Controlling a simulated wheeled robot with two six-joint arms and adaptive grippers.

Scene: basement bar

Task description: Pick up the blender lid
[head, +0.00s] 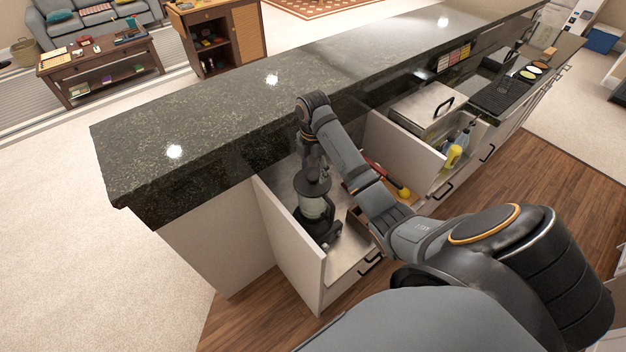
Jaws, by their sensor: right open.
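The blender (316,207) stands upright on a low pale surface between white panels, below the dark counter. It has a black base and a see-through jar. The dark blender lid (312,184) sits on top of the jar. My right gripper (313,168) points down just above the lid and is open. The dark fingers and dark lid blend together, so I cannot tell whether they touch. My left gripper is out of view.
The dark stone counter (240,105) overhangs behind the blender. White panels (290,235) flank it. To the right are a red-and-yellow tool (402,191), a metal lidded box (425,107) and bottles (453,157). Wooden floor lies in front.

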